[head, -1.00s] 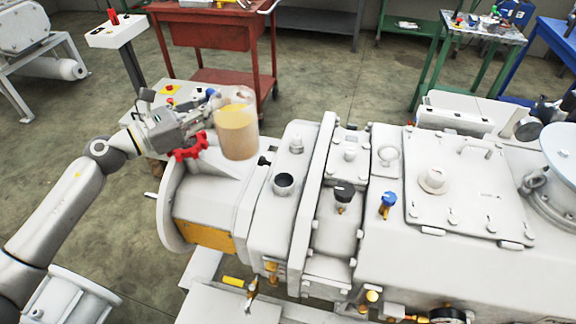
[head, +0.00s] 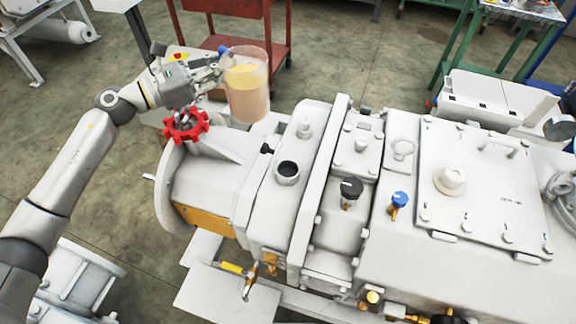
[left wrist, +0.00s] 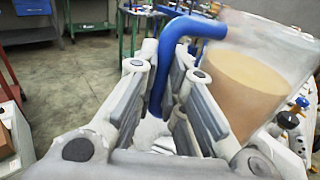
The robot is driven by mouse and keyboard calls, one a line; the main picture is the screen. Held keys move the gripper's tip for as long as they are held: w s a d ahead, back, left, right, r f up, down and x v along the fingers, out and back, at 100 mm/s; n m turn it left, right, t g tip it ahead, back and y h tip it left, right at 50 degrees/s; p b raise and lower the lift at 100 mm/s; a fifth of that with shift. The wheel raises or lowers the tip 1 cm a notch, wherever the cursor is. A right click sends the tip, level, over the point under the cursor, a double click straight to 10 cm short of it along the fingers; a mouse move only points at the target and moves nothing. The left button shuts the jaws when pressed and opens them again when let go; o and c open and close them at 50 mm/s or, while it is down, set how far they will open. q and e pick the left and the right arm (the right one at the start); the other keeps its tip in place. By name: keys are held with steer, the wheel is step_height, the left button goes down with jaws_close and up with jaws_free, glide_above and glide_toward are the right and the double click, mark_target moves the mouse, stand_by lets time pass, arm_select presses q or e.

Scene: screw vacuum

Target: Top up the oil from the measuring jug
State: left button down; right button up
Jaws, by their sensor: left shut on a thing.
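The measuring jug (head: 248,98) is clear and holds amber oil; it has a blue handle. My left gripper (head: 216,68) is shut on the handle and holds the jug upright above the left part of the white vacuum pump (head: 220,205). In the left wrist view the blue handle (left wrist: 158,85) stands between the fingers, with the jug (left wrist: 258,75) to the right. An open round filler port (head: 287,172) with a dark inside is on top of the pump, below and right of the jug. My right gripper is not in view.
A red handwheel (head: 186,126) sits just below my left gripper. A black knob (head: 350,188) and a blue-topped valve (head: 399,200) stand right of the port. A red cart (head: 240,22) stands behind. The air above the pump is clear.

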mark_target(243, 78)
arm_select(q)
steer(key=shift+s+d+r+m+p, duration=0.25)
steer(key=shift+s+r+m+p, duration=0.15)
steer(key=shift+m, duration=0.4)
steer(key=shift+d+f, duration=0.1)
steer(key=shift+f, duration=0.15)
steer(key=shift+s+d+f+m+y, duration=0.3)
steer(key=shift+s+f+m, duration=0.15)
steer(key=shift+m, duration=0.45)
steer(key=shift+s+d+m+p, duration=0.4)
steer(key=shift+m+p, duration=0.15)
steer(key=shift+m, duration=0.05)
steer(key=shift+s+d+r+m+y+p, duration=0.2)
steer(key=shift+s+d+m+y+p, duration=0.15)
steer(key=shift+m+p, duration=0.25)
steer(key=shift+f, duration=0.1)
steer(key=shift+s+d+r+m+p, duration=0.3)
steer(key=shift+s+d+m+p, duration=0.2)
steer(key=shift+p, duration=0.6)
steer(key=shift+s+d+r+m+y+p, duration=0.25)
steer(key=shift+m+p, duration=0.4)
steer(key=shift+p, duration=0.35)
steer(key=shift+s+d+r+m+y+p, duration=0.15)
steer(key=shift+s+d+m+p, duration=0.15)
steer(key=shift+m+p, duration=0.5)
stand_by(1.8)
